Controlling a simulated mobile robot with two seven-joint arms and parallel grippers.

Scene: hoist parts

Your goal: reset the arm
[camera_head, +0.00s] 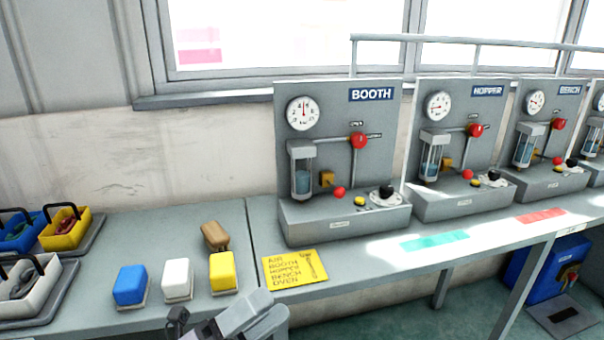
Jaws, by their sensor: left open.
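My left gripper (194,328) shows at the bottom of the head view, in front of the bench's near edge. Its jaws are open, with nothing visible between them. It is apart from the blocks on the bench, lower in the picture than the white block (177,277) and the yellow block (222,270). A blue block (130,285) stands left of the white one. A brown block (214,235) sits tilted behind the yellow one. My right gripper is not in view.
Grey panels labelled BOOTH (330,140), HOPPER (462,130) and BENCH (550,120) stand along the bench (190,235). A yellow card (295,268) lies before BOOTH. Handled bins, including a yellow one (77,235), stand at left. A blue box (535,275) is beneath the bench.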

